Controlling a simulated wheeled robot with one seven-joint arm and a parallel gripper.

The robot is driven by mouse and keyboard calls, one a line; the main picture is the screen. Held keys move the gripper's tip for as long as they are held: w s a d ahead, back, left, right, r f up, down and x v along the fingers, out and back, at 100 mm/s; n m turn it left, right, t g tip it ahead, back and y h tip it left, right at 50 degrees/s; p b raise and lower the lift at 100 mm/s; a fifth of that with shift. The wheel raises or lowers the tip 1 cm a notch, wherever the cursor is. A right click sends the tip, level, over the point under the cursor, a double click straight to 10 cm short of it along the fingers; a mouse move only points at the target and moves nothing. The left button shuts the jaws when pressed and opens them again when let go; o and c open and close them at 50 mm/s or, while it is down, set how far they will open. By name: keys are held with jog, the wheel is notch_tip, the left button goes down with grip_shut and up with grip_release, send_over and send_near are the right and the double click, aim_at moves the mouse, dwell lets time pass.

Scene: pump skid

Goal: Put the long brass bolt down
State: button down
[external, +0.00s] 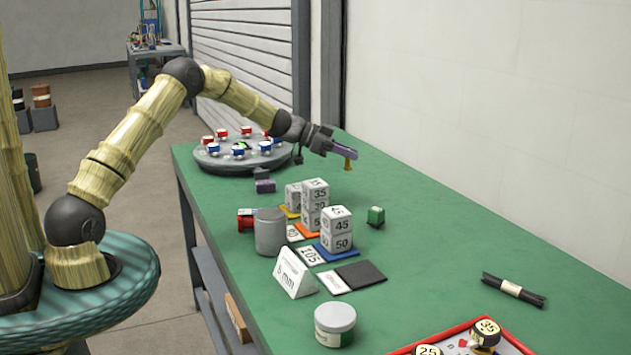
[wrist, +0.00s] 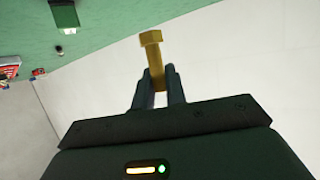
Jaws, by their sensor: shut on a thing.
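The long brass bolt (wrist: 154,58) is gripped in my gripper (wrist: 158,92), as the wrist view shows. Its head points away from my palm, and the shank runs between the two dark fingers. In the external view the bolt (external: 348,165) shows as a small brass piece below the tip of my gripper (external: 350,153). My gripper is shut on it and holds it above the far part of the green table (external: 430,230), clear of the surface.
A round grey turntable (external: 212,162) with red and blue pieces stands at the far left. Stacks of numbered white blocks (external: 337,230), a grey cylinder (external: 270,232), a small green block (external: 376,216) and a dark bundle (external: 514,290) lie nearer. The table's right side is mostly free.

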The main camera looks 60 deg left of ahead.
jog(key=shift+a, duration=0.2)
jog(key=shift+f+p, duration=0.4)
jog(key=shift+f, duration=2.75)
notch_tip(320, 180, down, 4)
jog(key=shift+r+p, duration=0.2)
jog(key=shift+p, duration=0.1)
jog(key=shift+f+b, duration=0.25)
jog(key=shift+b, duration=0.1)
jog(key=c, duration=1.4)
grip_release()
jog(key=shift+c, duration=0.2)
